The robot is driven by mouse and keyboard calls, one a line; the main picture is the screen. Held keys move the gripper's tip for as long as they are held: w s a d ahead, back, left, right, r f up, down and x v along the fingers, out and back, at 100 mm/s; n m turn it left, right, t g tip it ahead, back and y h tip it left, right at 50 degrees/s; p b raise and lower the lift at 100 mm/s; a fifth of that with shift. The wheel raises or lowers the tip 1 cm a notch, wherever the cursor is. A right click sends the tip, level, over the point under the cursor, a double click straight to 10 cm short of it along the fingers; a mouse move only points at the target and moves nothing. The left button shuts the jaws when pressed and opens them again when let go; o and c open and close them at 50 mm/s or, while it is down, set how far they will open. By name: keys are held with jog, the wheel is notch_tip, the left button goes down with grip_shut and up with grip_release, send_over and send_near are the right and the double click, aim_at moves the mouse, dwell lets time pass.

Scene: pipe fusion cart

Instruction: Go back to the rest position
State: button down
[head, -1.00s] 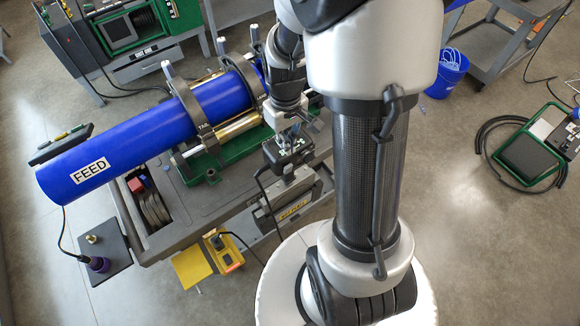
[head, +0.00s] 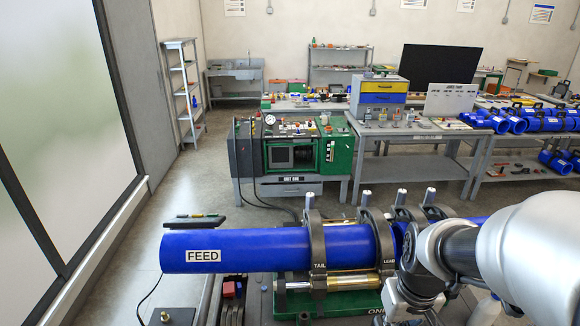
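My arm comes in from the right edge of the head view, its wrist (head: 420,285) low in front of the clamps. My gripper lies at or below the bottom edge of the picture, and its fingers do not show. The blue pipe labelled FEED (head: 265,248) lies level in the clamp marked TAIL (head: 317,258) and the clamp marked LEAD (head: 384,245). My wrist and arm hide part of the pipe and clamps on the right.
A green and grey machine (head: 292,155) stands behind the pipe. More blue pipes (head: 530,118) lie at the right. A glazed wall (head: 60,120) runs along the left. Open floor lies left of the pipe.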

jog(key=s+a+f+t+b, duration=0.1)
jog(key=s+a+f+b, duration=0.2)
jog(key=s+b, duration=0.3)
jog(key=s+a+f+t+b, duration=0.2)
jog(key=s+a+f+b, duration=0.1)
jog(key=b, duration=0.5)
jog(key=s+a, duration=0.1)
jog(key=s, duration=0.1)
jog(key=shift+s+b, duration=0.35)
jog(key=shift+s, duration=0.05)
jog(key=shift+a, duration=0.1)
